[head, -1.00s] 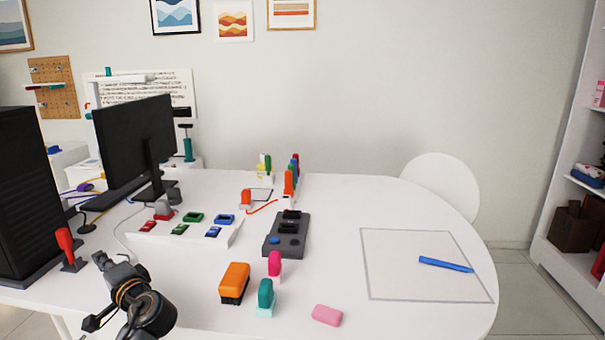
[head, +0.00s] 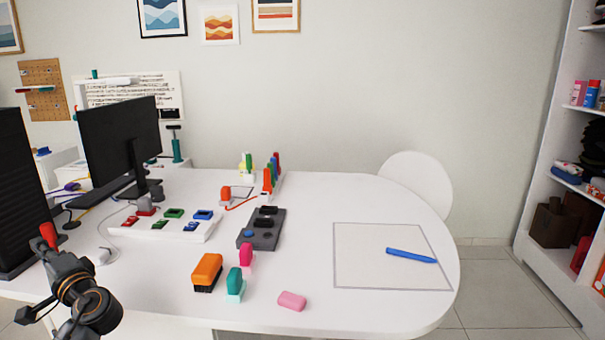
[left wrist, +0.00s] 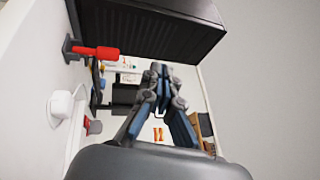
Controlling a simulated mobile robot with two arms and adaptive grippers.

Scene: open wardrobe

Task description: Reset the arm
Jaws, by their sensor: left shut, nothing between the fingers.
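My left arm comes in at the lower left of the head view. Its gripper (head: 48,262) is by the desk's left front, in front of a red-handled item (head: 48,236) and partly covering it. In the left wrist view the dark fingers of the left gripper (left wrist: 158,70) converge at the tips, shut and empty. The red handle (left wrist: 97,53) shows to the left of the fingers there, beside a black case (left wrist: 150,28). My right gripper is in neither view.
The white desk (head: 300,200) holds a monitor (head: 118,145), an orange-and-black block (head: 207,272), a teal stamp (head: 235,283), a pink eraser (head: 292,300) and a blue marker (head: 411,256) in an outlined square. A white chair (head: 415,180) and shelves (head: 520,235) stand right.

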